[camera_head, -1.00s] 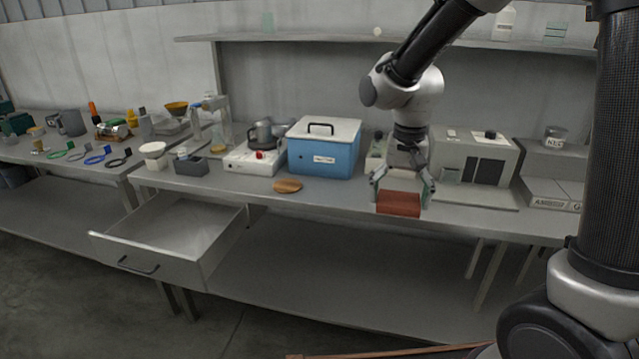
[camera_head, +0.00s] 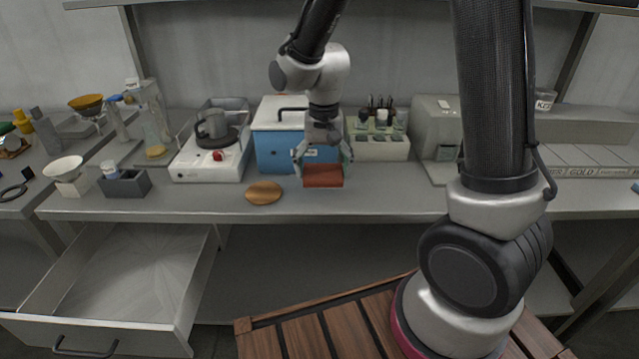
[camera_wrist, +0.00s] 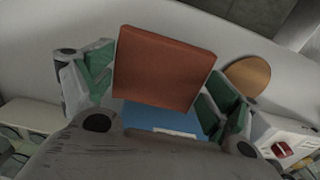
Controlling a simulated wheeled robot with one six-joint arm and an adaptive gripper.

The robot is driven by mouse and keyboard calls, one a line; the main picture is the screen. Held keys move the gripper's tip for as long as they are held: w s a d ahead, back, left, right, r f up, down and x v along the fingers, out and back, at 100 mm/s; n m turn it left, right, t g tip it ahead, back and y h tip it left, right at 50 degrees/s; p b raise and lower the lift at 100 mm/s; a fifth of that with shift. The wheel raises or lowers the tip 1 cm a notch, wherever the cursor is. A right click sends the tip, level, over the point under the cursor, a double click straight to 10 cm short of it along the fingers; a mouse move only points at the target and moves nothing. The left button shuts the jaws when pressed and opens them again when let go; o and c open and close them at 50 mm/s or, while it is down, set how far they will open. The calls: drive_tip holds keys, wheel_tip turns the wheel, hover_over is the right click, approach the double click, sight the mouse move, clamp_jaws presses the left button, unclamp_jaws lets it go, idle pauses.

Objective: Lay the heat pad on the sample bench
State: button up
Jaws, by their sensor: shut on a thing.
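The heat pad, a flat reddish-brown block (camera_head: 323,176), is between the fingers of my gripper (camera_head: 323,168). In the wrist view the pad (camera_wrist: 162,68) fills the space between the green-padded fingertips of my gripper (camera_wrist: 155,88). My gripper is shut on it and points down at the front part of the grey bench (camera_head: 225,203), in front of the blue box. I cannot tell whether the pad touches the bench top.
The blue box (camera_head: 268,152) stands behind the pad. A round wooden disc (camera_head: 264,193) lies to the left. A hotplate with a pot (camera_head: 212,160), a vial rack (camera_head: 378,149) and a grey instrument (camera_head: 436,130) stand farther back. An open drawer (camera_head: 110,280) juts out at lower left.

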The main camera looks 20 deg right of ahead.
sight(323, 194)
drive_tip(key=shift+f, duration=2.3)
drive_tip(key=o, duration=0.7)
drive_tip(key=shift+f, duration=0.15)
wheel_tip(323, 194, up, 11)
drive_tip(key=shift+r, duration=0.2)
drive_tip(key=shift+d+r, duration=0.1)
drive_tip(key=shift+r, duration=0.45)
drive_tip(key=s+d+r+n+t, duration=0.1)
drive_tip(key=s+d+r+t, duration=0.1)
drive_tip(key=s+d+r, duration=0.3)
drive_tip(key=s+d+r+n+t, duration=0.2)
drive_tip(key=s+d+r, duration=0.3)
drive_tip(key=s+d, duration=0.4)
drive_tip(key=s, duration=0.5)
drive_tip(key=shift+d+r+n, duration=0.3)
drive_tip(key=shift+d, duration=0.05)
